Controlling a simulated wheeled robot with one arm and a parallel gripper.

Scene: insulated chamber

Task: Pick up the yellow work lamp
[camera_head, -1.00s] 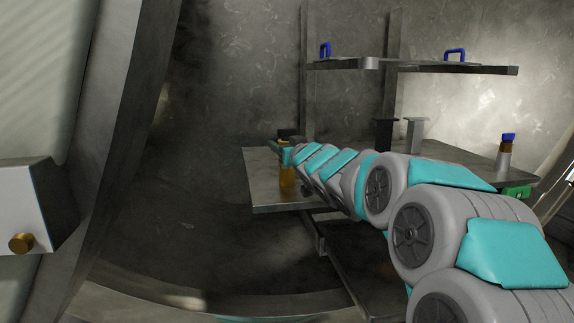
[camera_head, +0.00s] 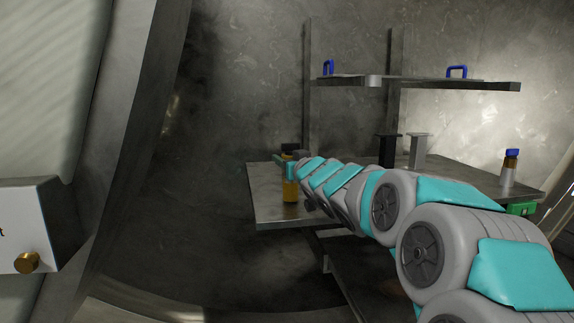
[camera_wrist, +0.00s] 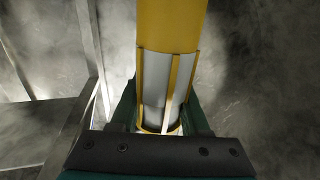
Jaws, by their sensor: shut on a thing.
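The yellow work lamp (camera_head: 290,190) stands upright at the left part of the metal table in the head view. In the wrist view the lamp (camera_wrist: 171,25) is a yellow cylinder with a pale, clear section framed by yellow bars. My gripper (camera_wrist: 162,115) is shut on the lamp, with dark green fingers on both sides of the pale section. In the head view my gripper (camera_head: 291,168) is small and partly hidden by the arm. I cannot tell whether the lamp's base touches the table.
The metal table (camera_head: 268,208) runs to the right under my arm. A black stand (camera_head: 387,150), a grey stand (camera_head: 419,152) and a blue-capped bottle (camera_head: 509,168) are on it. A shelf (camera_head: 440,84) with blue-handled items hangs above. A white box (camera_head: 25,225) juts out at left.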

